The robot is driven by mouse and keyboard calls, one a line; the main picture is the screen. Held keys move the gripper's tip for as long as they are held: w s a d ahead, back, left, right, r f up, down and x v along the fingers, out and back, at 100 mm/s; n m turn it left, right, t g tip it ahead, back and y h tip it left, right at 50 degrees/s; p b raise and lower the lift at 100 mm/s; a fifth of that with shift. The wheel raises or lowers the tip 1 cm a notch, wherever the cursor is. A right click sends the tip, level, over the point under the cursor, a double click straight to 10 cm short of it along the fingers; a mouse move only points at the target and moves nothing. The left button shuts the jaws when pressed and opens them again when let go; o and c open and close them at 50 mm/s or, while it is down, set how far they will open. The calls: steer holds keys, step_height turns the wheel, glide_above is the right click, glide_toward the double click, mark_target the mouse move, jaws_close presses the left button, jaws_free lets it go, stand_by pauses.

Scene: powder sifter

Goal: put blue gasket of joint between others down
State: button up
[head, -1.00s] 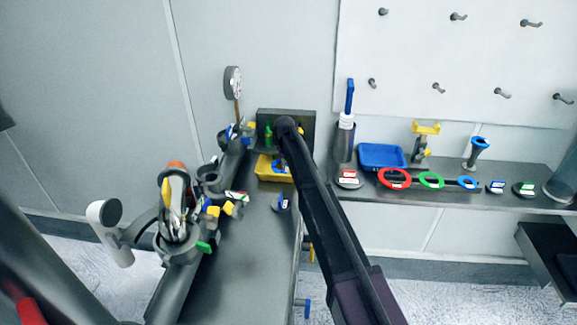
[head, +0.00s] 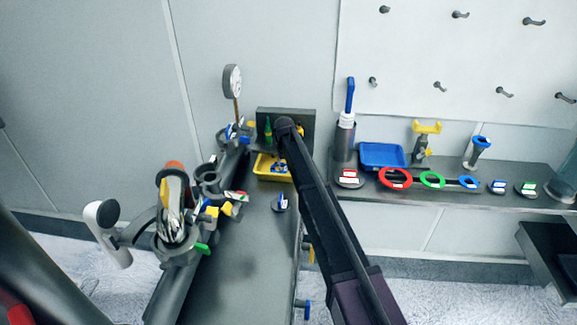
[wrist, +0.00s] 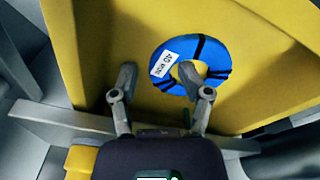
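A blue gasket (wrist: 208,52) with dark bands and a white label lies on the floor of a yellow tray (wrist: 245,20) in the wrist view. My gripper (wrist: 159,76) is open, its two fingers apart. The right fingertip overlaps the gasket's hole in the picture, and the left fingertip is beside its left edge. I cannot tell whether they touch it. In the head view, blue shows inside the yellow tray (head: 264,174) at the bench's far end. My gripper is hidden there behind my arm.
A pipe assembly with clamps (head: 178,245) runs along the left of the bench (head: 235,270). A disc with a blue label (head: 281,203) lies in front of the tray. On the right shelf are a blue tray (head: 382,155) and red (head: 396,178), green (head: 432,180) and blue (head: 469,182) rings.

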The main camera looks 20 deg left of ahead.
mark_target(286, 167)
steer(key=shift+r, duration=0.15)
steer(key=shift+r+p, duration=0.45)
steer(key=shift+p, duration=0.6)
steer(key=shift+s+d+r+p, duration=0.1)
steer(key=shift+s+r+p, duration=0.05)
steer(key=shift+r+p, duration=0.3)
steer(key=shift+s+d+r+p, duration=0.1)
steer(key=shift+r+p, duration=0.2)
steer(key=shift+r, duration=0.15)
step_height(286, 167, up, 9)
steer(key=s+p, duration=0.1)
steer(key=p, duration=0.7)
steer(key=shift+f+p, duration=0.2)
steer(key=shift+p, duration=0.15)
